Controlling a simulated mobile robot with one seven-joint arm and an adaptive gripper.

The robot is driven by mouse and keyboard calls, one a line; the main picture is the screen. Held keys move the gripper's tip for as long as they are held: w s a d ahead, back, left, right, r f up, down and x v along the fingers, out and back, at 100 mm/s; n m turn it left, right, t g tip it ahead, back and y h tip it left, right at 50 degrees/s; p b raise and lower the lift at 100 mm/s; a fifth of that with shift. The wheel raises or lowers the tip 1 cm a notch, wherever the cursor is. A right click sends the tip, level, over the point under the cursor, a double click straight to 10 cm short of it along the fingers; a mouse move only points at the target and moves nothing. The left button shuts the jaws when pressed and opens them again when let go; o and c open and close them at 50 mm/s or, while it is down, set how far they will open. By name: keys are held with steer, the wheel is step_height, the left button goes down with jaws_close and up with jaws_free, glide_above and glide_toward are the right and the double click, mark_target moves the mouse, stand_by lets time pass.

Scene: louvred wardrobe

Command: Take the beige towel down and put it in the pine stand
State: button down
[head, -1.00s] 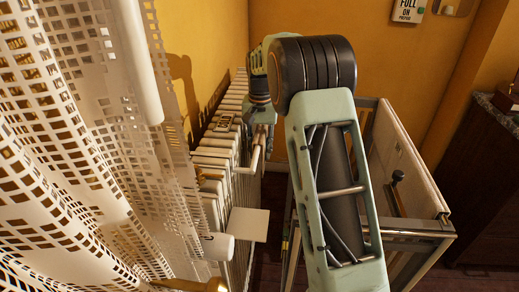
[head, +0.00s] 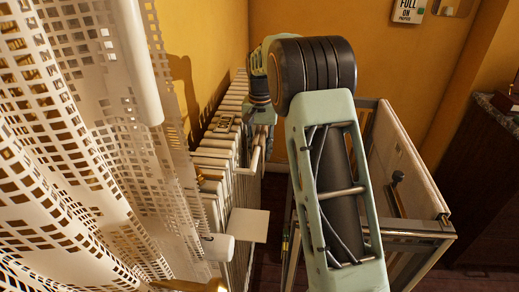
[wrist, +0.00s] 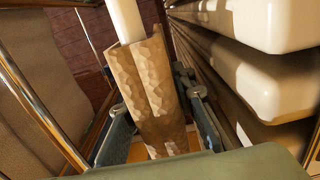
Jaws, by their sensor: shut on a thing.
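The beige towel (wrist: 150,90) hangs folded over a white rail (wrist: 125,20) in the wrist view. My gripper (wrist: 160,125) has one finger on each side of the towel and is shut on it. In the head view my gripper (head: 262,118) is over the radiator's front rail (head: 252,162), at its far part. The towel cannot be made out there, behind my arm. The pine stand (head: 415,228) is an open frame with a pale panel, to the right of the radiator and partly hidden by my arm.
The white radiator (head: 215,150) runs along the yellow wall, with a small object on top. A small white shelf (head: 249,224) juts from its near part. A white openwork curtain (head: 70,130) fills the left. A dark cabinet (head: 480,185) stands at the right.

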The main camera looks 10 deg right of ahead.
mark_target(260, 132)
steer(key=shift+r+p, duration=5.4)
steer(key=shift+r, duration=2.5)
